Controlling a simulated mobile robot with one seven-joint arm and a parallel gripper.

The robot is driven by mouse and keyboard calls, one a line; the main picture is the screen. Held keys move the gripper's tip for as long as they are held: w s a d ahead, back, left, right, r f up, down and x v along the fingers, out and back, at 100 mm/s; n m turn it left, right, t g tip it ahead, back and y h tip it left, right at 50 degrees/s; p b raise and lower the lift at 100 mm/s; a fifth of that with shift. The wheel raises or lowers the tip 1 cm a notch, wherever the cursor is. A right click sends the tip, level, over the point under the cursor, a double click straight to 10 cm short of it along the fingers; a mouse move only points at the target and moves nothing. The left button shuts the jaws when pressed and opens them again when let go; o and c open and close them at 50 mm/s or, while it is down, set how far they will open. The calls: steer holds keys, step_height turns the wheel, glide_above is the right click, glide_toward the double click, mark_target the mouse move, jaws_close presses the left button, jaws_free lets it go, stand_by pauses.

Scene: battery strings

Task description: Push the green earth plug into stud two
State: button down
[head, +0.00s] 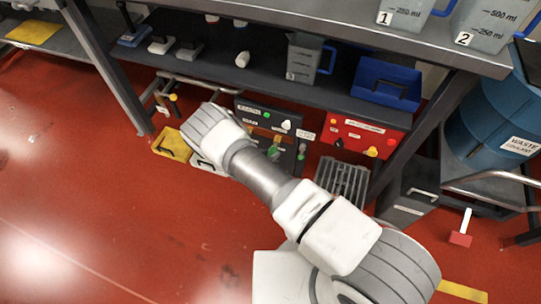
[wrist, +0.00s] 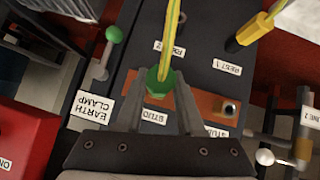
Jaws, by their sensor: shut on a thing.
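In the wrist view my gripper (wrist: 158,98) is shut on the green earth plug (wrist: 157,82), with a yellow-green cable (wrist: 171,35) rising from its back. The plug is over the copper-coloured bar (wrist: 203,103), at the STUD label (wrist: 154,117) whose number I cannot read. Whether it is seated or just above is hidden by the plug and fingers. In the head view my arm hides the gripper.
A yellow plug (wrist: 254,29) sits near a REST label (wrist: 227,67). A red box (head: 350,133) stands right of the dark panel (head: 256,112), under the shelf (head: 262,80). A grey grating (head: 343,180) lies nearby.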

steer(key=shift+w+d, duration=0.2)
steer(key=shift+w, duration=0.3)
steer(key=shift+w+d, duration=0.15)
steer(key=shift+w, duration=0.35)
steer(key=shift+c, duration=2.2)
jaws_free()
steer(key=shift+r, duration=0.1)
steer(key=p+v, duration=0.6)
steer(key=v, duration=1.1)
steer(key=shift+s+a, duration=0.1)
